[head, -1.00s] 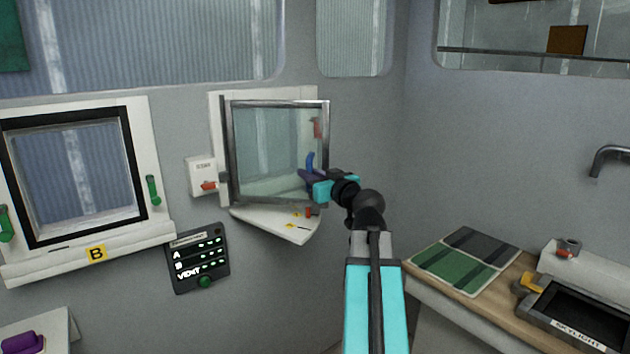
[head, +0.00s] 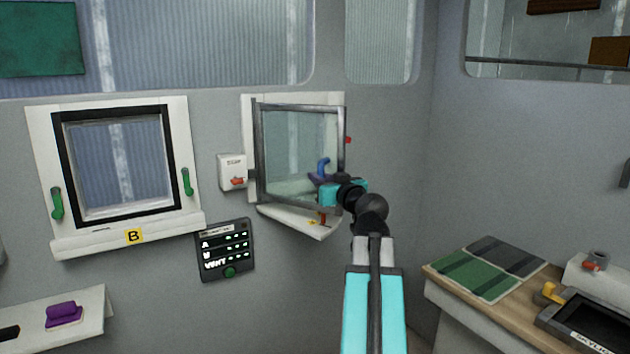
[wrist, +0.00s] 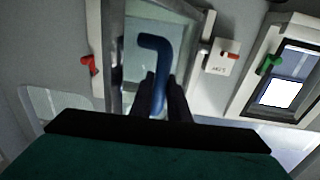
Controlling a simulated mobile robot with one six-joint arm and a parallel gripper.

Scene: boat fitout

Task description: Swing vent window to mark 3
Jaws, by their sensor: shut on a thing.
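The vent window (head: 285,140) is a glass pane in a grey metal frame, swung partly out from its white wall frame, hinged on the left in the head view. Its blue handle (head: 322,167) is on the pane near the free edge; it also shows in the wrist view (wrist: 155,48). My gripper (head: 325,180) is shut on the blue handle, its dark fingers (wrist: 163,98) around the handle's lower part. Below the window, a white quadrant sill (head: 300,224) carries small yellow marks and a red peg (head: 322,219). The marks' numbers are too small to read.
A white box with a red lever (head: 232,172) is left of the vent window. Window B (head: 112,165) with green handles and an indicator panel (head: 225,250) are further left. A worktop (head: 485,270) stands at right.

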